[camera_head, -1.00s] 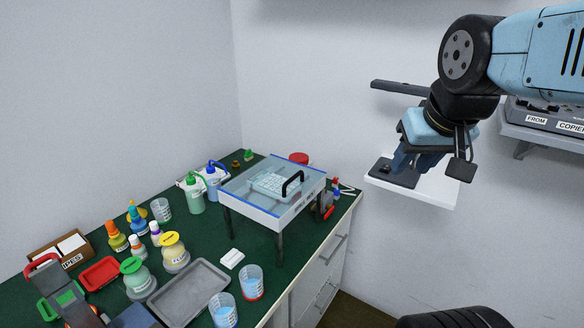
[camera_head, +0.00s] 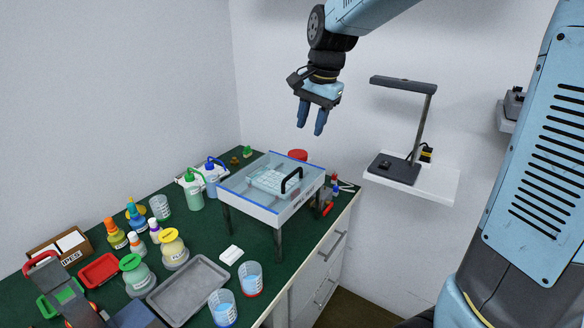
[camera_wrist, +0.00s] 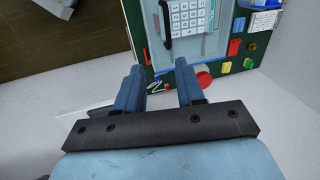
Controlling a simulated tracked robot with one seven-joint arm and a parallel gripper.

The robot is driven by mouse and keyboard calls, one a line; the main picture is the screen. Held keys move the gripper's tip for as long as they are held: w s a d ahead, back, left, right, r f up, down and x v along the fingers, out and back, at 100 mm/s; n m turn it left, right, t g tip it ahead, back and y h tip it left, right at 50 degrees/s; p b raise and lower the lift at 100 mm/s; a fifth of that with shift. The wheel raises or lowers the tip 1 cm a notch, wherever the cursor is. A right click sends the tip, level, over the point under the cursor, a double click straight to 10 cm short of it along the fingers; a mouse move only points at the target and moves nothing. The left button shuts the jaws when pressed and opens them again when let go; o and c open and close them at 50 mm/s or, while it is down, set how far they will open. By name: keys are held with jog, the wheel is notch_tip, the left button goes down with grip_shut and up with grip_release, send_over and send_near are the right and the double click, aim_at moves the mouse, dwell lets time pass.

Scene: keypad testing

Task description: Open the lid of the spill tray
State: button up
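The spill tray (camera_head: 262,208) is a white box on dark legs standing on the green bench. Its clear lid (camera_head: 247,179) is closed and has a black handle (camera_head: 291,180) toward its right side. A light keypad (camera_head: 268,181) shows through the lid. The keypad also shows in the wrist view (camera_wrist: 190,17), with part of the handle (camera_wrist: 166,22) left of it. My gripper (camera_head: 312,131) hangs in the air above and behind the tray's right side, apart from it. In the wrist view my gripper (camera_wrist: 158,78) has its two blue fingers spread, with nothing between them.
Spray bottles (camera_head: 194,192) stand left of the tray. Several small bottles, beakers and a grey tray (camera_head: 188,288) crowd the bench's front left. A red round thing (camera_head: 297,155) sits behind the tray. A wall shelf (camera_head: 425,187) with a dark stand is at right.

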jog(key=w+a, duration=0.1)
jog(key=a, duration=0.1)
send_near(293, 173)
jog(key=shift+m, duration=0.3)
jog(key=x, duration=0.8)
jog(key=shift+w, duration=0.1)
grip_shut()
jog(key=shift+a, duration=0.15)
